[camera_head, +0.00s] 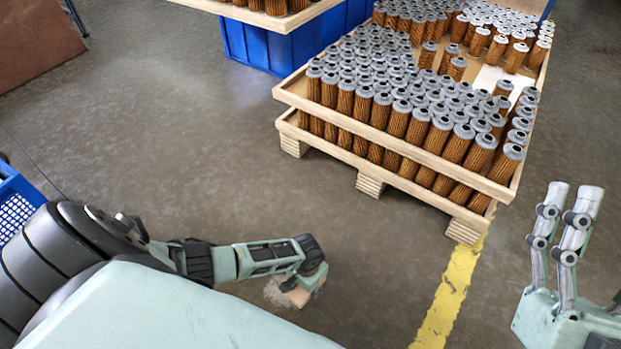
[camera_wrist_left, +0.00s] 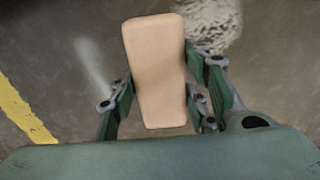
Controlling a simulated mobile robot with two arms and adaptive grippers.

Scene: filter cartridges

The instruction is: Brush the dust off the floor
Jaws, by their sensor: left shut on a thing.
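My left gripper (camera_head: 309,273) is low over the floor and shut on a brush. The brush (camera_head: 299,297) shows as a small tan block under the fingers. In the left wrist view the brush (camera_wrist_left: 155,65) is a long tan block between the two fingers; its bristles are hidden. A pale, speckled patch of dust (camera_head: 274,292) lies on the floor just left of the brush, partly hidden by my arm. The dust (camera_wrist_left: 213,22) shows beside the brush in the left wrist view.
A wooden pallet (camera_head: 370,187) full of brown filter cartridges stands ahead. Blue crates (camera_head: 262,47) stand behind it, and a blue basket (camera_head: 13,207) is at the left edge. A yellow floor line (camera_head: 448,295) runs right of the brush. The floor between is clear.

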